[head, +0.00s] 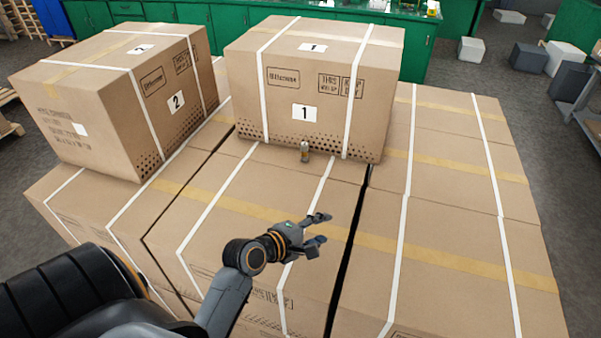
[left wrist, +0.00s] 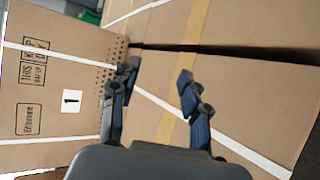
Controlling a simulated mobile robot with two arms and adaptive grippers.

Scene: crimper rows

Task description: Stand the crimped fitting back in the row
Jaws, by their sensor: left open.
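No row of fittings shows. My right gripper is not in view.
A box marked 2 (head: 122,121) stands at the left on the same layer. The layer of strapped boxes (head: 452,235) is clear at the right, with dark gaps between boxes. Green cabinets (head: 232,22) stand behind. Grey blocks (head: 528,58) lie on the floor at far right.

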